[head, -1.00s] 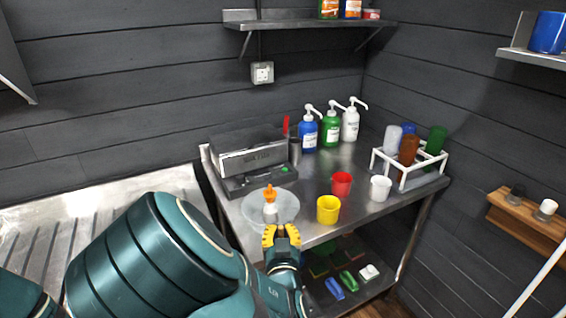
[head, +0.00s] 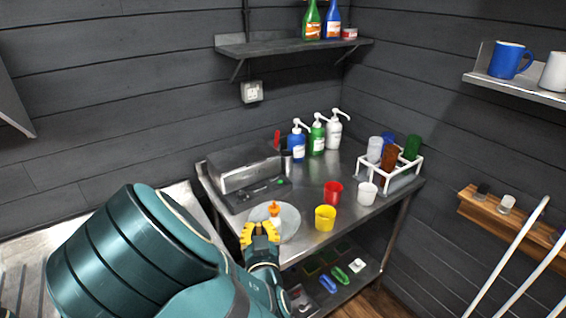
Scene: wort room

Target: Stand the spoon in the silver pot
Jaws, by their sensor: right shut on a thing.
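My right gripper (head: 260,233), with yellow fingers, is shut at the front left of a pale round plate (head: 289,222). Its fingers hide what they grip. I cannot make out a spoon for certain. A small silvery cylinder (head: 286,164), which looks like the silver pot, stands at the right end of a grey metal box. A red upright piece (head: 277,139) shows beside its top; I cannot tell whether it stands inside. A white thing with an orange top (head: 274,209) stands on the plate, partly behind the fingers. My left gripper is out of view.
The grey box (head: 240,168) takes up the table's left. A yellow cup (head: 325,218), a red cup (head: 333,192) and a white cup (head: 367,193) stand right of the plate. Pump bottles (head: 317,137) stand at the back, and a white rack (head: 405,172) with tumblers at right.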

